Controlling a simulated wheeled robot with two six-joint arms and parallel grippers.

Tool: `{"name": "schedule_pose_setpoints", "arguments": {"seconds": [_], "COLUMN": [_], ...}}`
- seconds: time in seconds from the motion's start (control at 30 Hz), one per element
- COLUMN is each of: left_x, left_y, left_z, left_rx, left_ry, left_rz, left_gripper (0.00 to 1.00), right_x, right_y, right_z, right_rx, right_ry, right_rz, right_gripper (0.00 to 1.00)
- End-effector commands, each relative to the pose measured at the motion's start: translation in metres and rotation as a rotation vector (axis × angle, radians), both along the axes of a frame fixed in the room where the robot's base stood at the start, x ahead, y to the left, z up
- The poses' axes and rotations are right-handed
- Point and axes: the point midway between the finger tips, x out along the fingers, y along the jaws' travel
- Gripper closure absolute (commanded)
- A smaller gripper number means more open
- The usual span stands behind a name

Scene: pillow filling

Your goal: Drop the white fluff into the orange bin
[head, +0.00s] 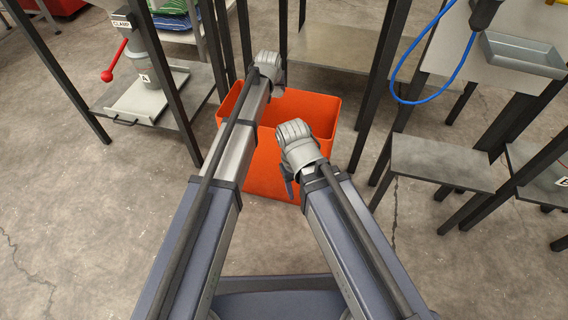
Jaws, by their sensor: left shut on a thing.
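The orange bin (262,170) stands on the floor in the middle of the head view, with its open top facing up. My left gripper (277,88) is at the bin's back part, over the opening as seen from above. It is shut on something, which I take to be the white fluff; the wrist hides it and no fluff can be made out. My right gripper (288,178) is small and mostly hidden under its wrist, in front of the bin's near side. I cannot tell whether its jaws are open. The bin's inside is partly hidden by both arms.
A dark-framed stand with a clamp press (140,95) and a red-knobbed lever is at the left. A low shelf (335,45) is behind the bin. A low grey table (440,163) and a blue hose (455,85) are at the right. Bare floor lies left of the bin.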

Motion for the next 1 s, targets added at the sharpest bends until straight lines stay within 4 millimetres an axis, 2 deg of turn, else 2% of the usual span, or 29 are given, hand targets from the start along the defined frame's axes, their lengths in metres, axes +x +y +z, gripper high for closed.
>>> {"name": "schedule_pose_setpoints", "arguments": {"seconds": [0.43,0.8,1.0], "left_x": [0.002,0.002,0.003], "left_y": [-0.002,-0.002,-0.002], "left_z": [-0.012,-0.052,-0.065], "left_rx": [0.0,0.0,0.001], "left_ry": [0.0,0.0,0.0], "left_rz": [-0.004,-0.004,-0.003], "left_gripper": [0.91,0.91,0.91], "right_x": [0.0,0.0,0.001], "right_y": [0.0,0.0,0.001], "right_z": [-0.012,-0.052,-0.065], "right_rx": [-0.001,0.001,0.003], "right_ry": [0.0,-0.001,-0.001], "right_rz": [0.0,0.006,0.009], "right_gripper": [0.43,0.43,0.43]}}
